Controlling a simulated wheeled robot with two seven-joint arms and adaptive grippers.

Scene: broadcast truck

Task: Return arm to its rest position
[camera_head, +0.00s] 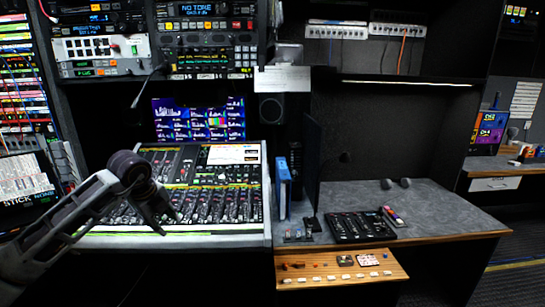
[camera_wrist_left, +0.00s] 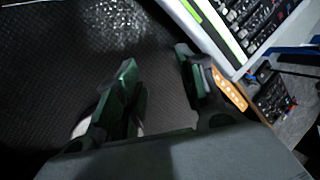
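My left arm (camera_head: 75,220) comes in from the left in the head view, in front of the mixing console. Its gripper (camera_head: 172,217) points down and to the right over the left part of the console's faders. In the left wrist view the two dark green fingers of the gripper (camera_wrist_left: 157,62) stand apart, with only dark textured floor between them. The gripper is open and empty. My right arm and gripper are not in view.
The mixing console (camera_head: 267,238) lies beneath my left gripper. A grey desk (camera_head: 440,212) to its right holds a black control panel (camera_head: 358,229). A wooden pull-out shelf (camera_head: 300,261) with small items juts out in front. Equipment racks (camera_head: 205,40) stand behind.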

